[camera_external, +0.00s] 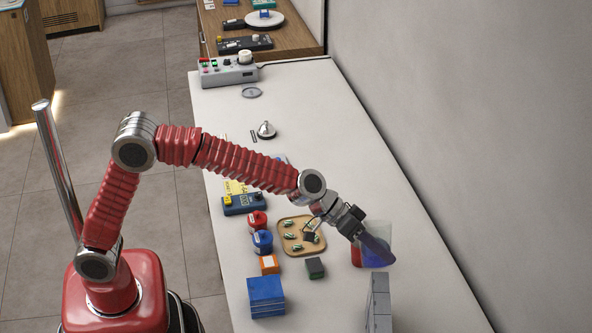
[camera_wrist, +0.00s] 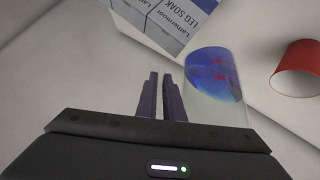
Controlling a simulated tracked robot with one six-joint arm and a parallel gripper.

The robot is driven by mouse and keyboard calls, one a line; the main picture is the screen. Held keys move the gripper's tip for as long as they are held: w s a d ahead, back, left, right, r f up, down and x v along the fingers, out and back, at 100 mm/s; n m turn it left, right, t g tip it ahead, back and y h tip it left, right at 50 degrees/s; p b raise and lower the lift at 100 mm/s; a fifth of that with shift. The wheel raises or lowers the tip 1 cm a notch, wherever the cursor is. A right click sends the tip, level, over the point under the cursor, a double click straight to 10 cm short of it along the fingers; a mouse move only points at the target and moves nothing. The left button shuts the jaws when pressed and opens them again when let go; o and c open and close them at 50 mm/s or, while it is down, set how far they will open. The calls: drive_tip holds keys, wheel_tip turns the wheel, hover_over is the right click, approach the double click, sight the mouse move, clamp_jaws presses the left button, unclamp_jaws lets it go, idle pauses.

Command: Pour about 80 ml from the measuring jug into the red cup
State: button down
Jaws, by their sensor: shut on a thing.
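The clear measuring jug with blue liquid (camera_external: 377,252) is at my gripper (camera_external: 358,228), above the right part of the counter. In the wrist view the jug (camera_wrist: 215,80) is just right of my gripper's two fingers (camera_wrist: 160,95), with blue at its far end and red marks on its wall. The fingers are close together and shut on the jug; the grip point is hard to see. The red cup (camera_external: 356,256) is mostly hidden behind the jug in the external view. In the wrist view the cup (camera_wrist: 298,66) stands apart, right of the jug. No stream shows.
A wooden tray (camera_external: 289,239) with small green items, a dark green box (camera_external: 315,268) and blue boxes (camera_external: 266,297) are to the left. The wall is at right.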

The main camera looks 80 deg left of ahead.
sight(381, 241)
drive_tip(key=shift+w+a+f+h, duration=0.1)
drive_tip(key=shift+a+f+h, duration=0.3)
drive_tip(key=shift+a+f, duration=0.35)
drive_tip(key=shift+a+f+n+h+p, duration=0.25)
drive_tip(key=shift+f+n+h+p, duration=0.25)
drive_tip(key=shift+n+p, duration=0.1)
drive_tip(key=shift+w+a+r+n+t+h+p, duration=0.15)
drive_tip(key=shift+r+h+p, duration=0.1)
drive_tip(key=shift+r, duration=0.35)
drive_tip(key=shift+s+a+r+n+t+h+p, duration=0.1)
drive_tip(key=shift+a+r+h+p, duration=0.15)
drive_tip(key=shift+r, duration=0.35)
drive_tip(key=shift+w+a+r+n+t+h+p, duration=0.1)
drive_tip(key=shift+r+n+h+p, duration=0.15)
drive_tip(key=shift+r, duration=0.35)
drive_tip(key=shift+a+f+h+p, duration=0.2)
drive_tip(key=shift+f, duration=0.6)
drive_tip(key=shift+a+f+h+p, duration=0.15)
drive_tip(key=shift+f+p, duration=0.05)
drive_tip(key=shift+f, duration=0.55)
drive_tip(key=shift+f+n, duration=0.1)
drive_tip(key=shift+n, duration=0.2)
drive_tip(key=shift+a+f+h+p, duration=0.1)
drive_tip(key=shift+f+h+p, duration=0.3)
drive_tip(key=shift+p, duration=0.8)
drive_tip(key=shift+a+f, duration=0.1)
drive_tip(key=shift+a+r+n+t, duration=0.25)
drive_tip(key=shift+a+r+n, duration=0.15)
drive_tip(key=shift+a+r, duration=0.15)
